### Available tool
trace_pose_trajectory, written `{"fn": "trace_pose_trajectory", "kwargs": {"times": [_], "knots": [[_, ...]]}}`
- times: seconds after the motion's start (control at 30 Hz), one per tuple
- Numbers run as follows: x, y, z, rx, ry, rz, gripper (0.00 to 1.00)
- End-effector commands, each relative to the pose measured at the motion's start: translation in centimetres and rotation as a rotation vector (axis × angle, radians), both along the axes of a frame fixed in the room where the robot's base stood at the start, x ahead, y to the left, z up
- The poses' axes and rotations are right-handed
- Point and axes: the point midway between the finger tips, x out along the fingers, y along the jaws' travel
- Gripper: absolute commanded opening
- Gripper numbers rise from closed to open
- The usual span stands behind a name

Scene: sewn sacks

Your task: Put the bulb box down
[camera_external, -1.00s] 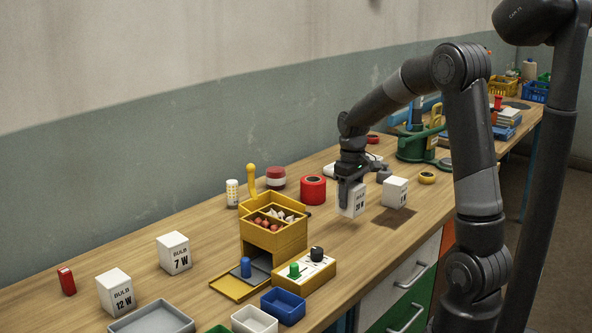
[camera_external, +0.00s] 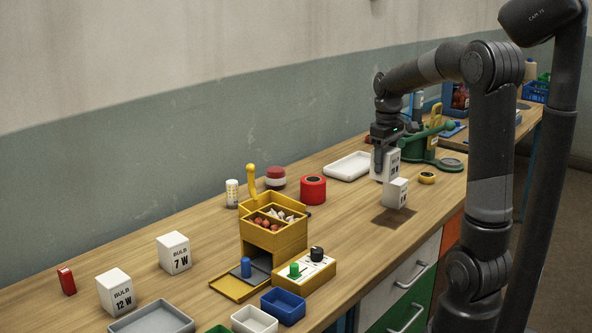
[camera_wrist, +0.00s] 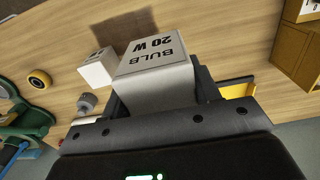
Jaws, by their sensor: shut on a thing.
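The bulb box (camera_external: 392,167) is white, with dark lettering. In the wrist view its top reads "BULB 20 W" (camera_wrist: 155,75). My gripper (camera_external: 382,160) is shut on it, with dark fingers at its sides. In the outside view the box is upright, behind a smaller white box (camera_external: 396,193) that overlaps its lower part. I cannot tell whether its underside touches the wooden bench (camera_external: 345,205). In the wrist view the smaller white box (camera_wrist: 98,68) is close beside the held box.
A white tray (camera_external: 347,166) lies left of my gripper, a yellow roll (camera_external: 427,177) and a green stand (camera_external: 418,150) to the right. A red roll (camera_external: 313,190) and yellow bin (camera_external: 275,238) stand further left. Boxes marked 7 W (camera_external: 174,253) and 12 W (camera_external: 115,291) stand front left.

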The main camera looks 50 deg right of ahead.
Motion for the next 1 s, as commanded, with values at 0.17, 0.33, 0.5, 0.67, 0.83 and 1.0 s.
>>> {"fn": "trace_pose_trajectory", "kwargs": {"times": [0.17, 0.33, 0.5, 0.67, 0.83, 1.0], "knots": [[1.9, 2.2, 0.6, -0.001, 0.001, 0.073, 0.32], [4.4, 5.4, 0.6, -0.003, 0.001, 0.172, 0.32], [7.5, 10.7, 0.7, -0.004, 0.003, 0.321, 0.32], [10.1, 17.1, 0.8, -0.006, 0.002, 0.481, 0.32], [11.8, 24.3, 0.8, -0.006, 0.001, 0.652, 0.32], [12.4, 31.9, 0.7, -0.005, 0.001, 0.82, 0.32]]}}
